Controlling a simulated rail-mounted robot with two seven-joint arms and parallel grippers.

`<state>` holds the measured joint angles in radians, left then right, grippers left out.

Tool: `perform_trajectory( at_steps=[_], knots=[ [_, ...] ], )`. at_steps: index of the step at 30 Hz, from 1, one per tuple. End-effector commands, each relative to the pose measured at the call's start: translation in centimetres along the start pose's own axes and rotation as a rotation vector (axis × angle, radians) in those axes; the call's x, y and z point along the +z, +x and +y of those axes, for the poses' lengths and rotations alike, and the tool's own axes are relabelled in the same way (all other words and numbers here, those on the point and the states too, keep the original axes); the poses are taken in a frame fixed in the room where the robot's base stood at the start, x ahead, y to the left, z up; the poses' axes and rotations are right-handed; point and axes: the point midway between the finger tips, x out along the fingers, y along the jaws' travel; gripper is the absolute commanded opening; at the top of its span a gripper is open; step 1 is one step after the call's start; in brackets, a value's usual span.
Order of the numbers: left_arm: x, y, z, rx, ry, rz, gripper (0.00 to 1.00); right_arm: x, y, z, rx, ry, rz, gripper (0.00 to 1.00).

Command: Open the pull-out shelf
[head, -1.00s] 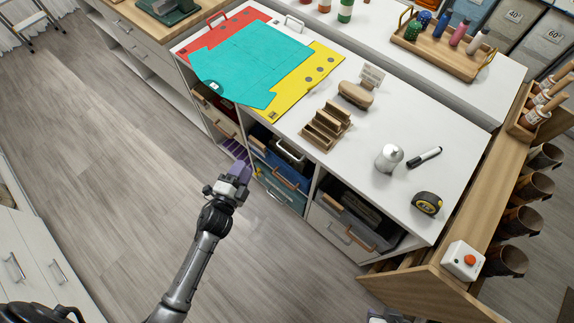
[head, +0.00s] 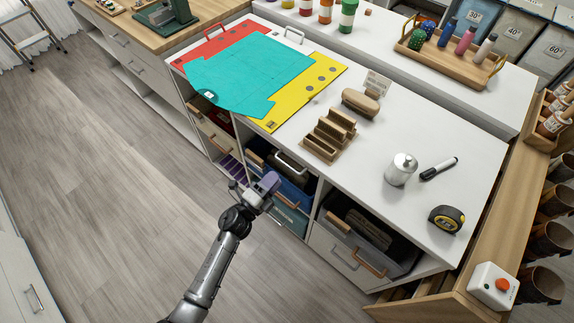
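The white cubby shelving (head: 325,184) stands under the counter, with bins and drawers in its openings. I cannot tell for certain which part is the pull-out shelf. A purple slatted piece (head: 231,168) shows low in the left column. Blue bins with wooden handles (head: 288,196) fill the middle column, and a grey bin (head: 362,240) sits in the right one. My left gripper (head: 254,184) is in front of the left and middle columns and hides part of them. A purple part shows at its tip. Its finger gap and any contact are unclear. My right gripper is out of view.
The white countertop (head: 350,165) holds a teal sheet (head: 250,75), a wooden holder (head: 330,135), a metal canister (head: 401,169) and a tape measure (head: 446,218). A wooden end unit with a red-button box (head: 493,286) stands at right. The floor (head: 120,200) at left is clear.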

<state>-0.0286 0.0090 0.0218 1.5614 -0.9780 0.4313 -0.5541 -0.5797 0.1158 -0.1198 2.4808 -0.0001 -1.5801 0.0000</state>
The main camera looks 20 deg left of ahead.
Motion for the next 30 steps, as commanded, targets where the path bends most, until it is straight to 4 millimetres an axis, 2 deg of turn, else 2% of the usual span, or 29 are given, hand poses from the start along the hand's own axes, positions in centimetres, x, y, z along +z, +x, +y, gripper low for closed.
perform_trajectory(
  at_steps=[1, 6, 12, 18, 27, 30],
  knots=[
    [0.0, 1.1, 0.0, -0.003, 0.0, 0.001, 0.33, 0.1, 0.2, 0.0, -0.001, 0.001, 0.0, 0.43],
    [0.0, 3.7, 0.0, -0.002, -0.001, 0.0, 0.33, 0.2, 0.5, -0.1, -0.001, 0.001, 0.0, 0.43],
    [0.0, 5.7, 0.0, -0.002, -0.001, 0.0, 0.33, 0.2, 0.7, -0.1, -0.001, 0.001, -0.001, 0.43],
    [0.0, 6.5, 0.0, 0.0, -0.001, -0.001, 0.33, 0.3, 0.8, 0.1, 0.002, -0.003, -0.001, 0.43],
    [0.0, 6.5, 0.0, 0.0, -0.001, -0.001, 0.33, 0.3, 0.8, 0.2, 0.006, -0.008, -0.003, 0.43],
    [0.0, 6.5, 0.0, 0.0, -0.001, -0.001, 0.24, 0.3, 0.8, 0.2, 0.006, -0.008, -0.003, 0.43]
  ],
)
